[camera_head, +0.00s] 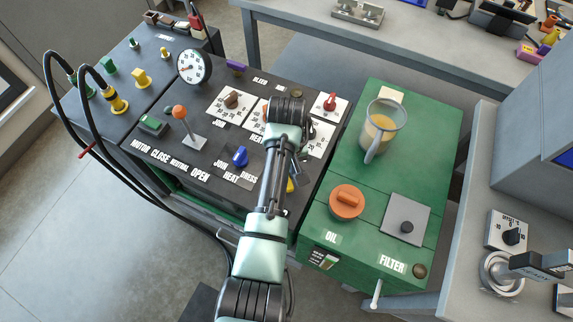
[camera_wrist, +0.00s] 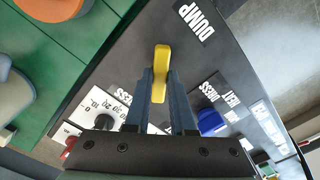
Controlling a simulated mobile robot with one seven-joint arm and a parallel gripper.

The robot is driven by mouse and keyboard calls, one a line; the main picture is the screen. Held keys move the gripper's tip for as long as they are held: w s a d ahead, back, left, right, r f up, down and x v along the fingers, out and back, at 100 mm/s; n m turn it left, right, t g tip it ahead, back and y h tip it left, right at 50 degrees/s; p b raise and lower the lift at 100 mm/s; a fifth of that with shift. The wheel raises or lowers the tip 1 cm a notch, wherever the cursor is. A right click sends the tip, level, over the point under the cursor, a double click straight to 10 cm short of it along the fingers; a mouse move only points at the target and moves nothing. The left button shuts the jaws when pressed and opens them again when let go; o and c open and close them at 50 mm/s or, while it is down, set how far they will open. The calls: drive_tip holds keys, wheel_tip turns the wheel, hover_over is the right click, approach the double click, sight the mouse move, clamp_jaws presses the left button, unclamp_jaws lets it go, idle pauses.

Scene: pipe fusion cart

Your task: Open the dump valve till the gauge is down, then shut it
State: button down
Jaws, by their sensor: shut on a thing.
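The dump valve's yellow handle (camera_wrist: 161,68) stands beside the DUMP label (camera_wrist: 194,22) in the wrist view. My gripper (camera_wrist: 160,85) has its two blue-grey fingers shut on the handle, one on each side. In the head view only a bit of the yellow handle (camera_head: 291,185) shows beside my arm, which hides the rest and most of my gripper. The round white gauge (camera_head: 194,66) stands upright at the back left of the dark panel. Its needle seems to point to the lower left; the reading is too small to make out.
An orange-knobbed lever (camera_head: 180,113) stands on the panel left of my arm. A blue selector (camera_head: 240,156) sits close to the yellow handle. To the right, a green cabinet carries a jug (camera_head: 381,128) and an orange cap (camera_head: 346,201). Black hoses (camera_head: 75,120) loop at left.

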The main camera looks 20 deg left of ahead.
drive_tip(key=n+p, duration=0.2)
drive_tip(key=n, duration=0.2)
drive_tip(key=shift+r+n, duration=0.15)
drive_tip(key=shift+n, duration=0.15)
drive_tip(key=n+p, duration=0.1)
drive_tip(key=n, duration=0.4)
drive_tip(key=shift+p, duration=0.35)
drive_tip(key=shift+a+n, duration=0.1)
drive_tip(key=shift+n, duration=0.2)
drive_tip(key=c, duration=0.8)
unclamp_jaws()
drive_tip(key=shift+o, duration=0.2)
wheel_tip(320, 180, up, 13)
